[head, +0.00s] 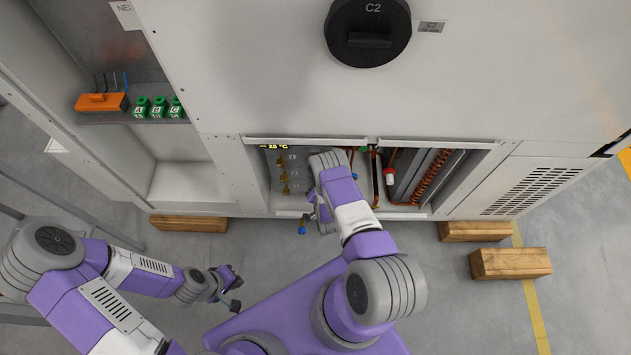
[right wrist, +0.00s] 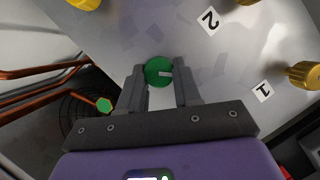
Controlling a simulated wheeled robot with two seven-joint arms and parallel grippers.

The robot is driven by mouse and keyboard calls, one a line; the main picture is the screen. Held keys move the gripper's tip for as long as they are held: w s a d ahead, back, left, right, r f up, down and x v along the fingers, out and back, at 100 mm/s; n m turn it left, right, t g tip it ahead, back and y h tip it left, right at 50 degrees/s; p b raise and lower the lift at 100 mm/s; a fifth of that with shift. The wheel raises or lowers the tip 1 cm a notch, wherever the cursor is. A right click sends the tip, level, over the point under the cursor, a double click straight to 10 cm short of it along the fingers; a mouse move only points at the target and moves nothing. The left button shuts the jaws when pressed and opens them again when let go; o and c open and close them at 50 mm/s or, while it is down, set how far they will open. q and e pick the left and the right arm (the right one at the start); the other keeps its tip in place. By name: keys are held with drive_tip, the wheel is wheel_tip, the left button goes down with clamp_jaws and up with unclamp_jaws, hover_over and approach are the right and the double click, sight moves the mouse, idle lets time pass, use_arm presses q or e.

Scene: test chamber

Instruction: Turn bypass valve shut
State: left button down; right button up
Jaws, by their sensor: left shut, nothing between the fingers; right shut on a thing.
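In the right wrist view, a round green knob (right wrist: 158,71) with a pale bar sits on a light grey panel. My right gripper (right wrist: 161,82) is shut on this knob, with one finger on each side. No label shows that names the knob as the bypass valve. In the head view my right arm reaches into the low open bay of the cabinet, and the knob cannot be made out there. My left gripper (head: 236,290) is shut and empty above the floor, left of my base and apart from the cabinet.
Brass knobs (right wrist: 304,75) stand near labels 1 and 2. A green hexagonal part (right wrist: 104,105) sits by copper pipes (right wrist: 45,72). The open bay (head: 405,208) holds pipes and a coil. An orange block (head: 101,102) and green lettered blocks stand on a shelf. Wooden blocks (head: 510,263) lie on the floor.

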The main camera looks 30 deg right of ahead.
drive_tip(key=shift+s+d+f+m+t+y+b, duration=0.15)
drive_tip(key=shift+m+t+y+b, duration=0.2)
drive_tip(key=shift+m+t, duration=0.8)
drive_tip(key=shift+f+m+t+y+b, duration=0.2)
drive_tip(key=shift+m+t+y, duration=0.2)
drive_tip(key=shift+m, duration=1.45)
drive_tip(key=o, duration=1.1)
drive_tip(key=shift+c, duration=0.2)
drive_tip(key=p+v, duration=0.2)
drive_tip(key=v, duration=0.5)
drive_tip(key=shift+s+p, duration=0.25)
drive_tip(key=shift+p, duration=0.05)
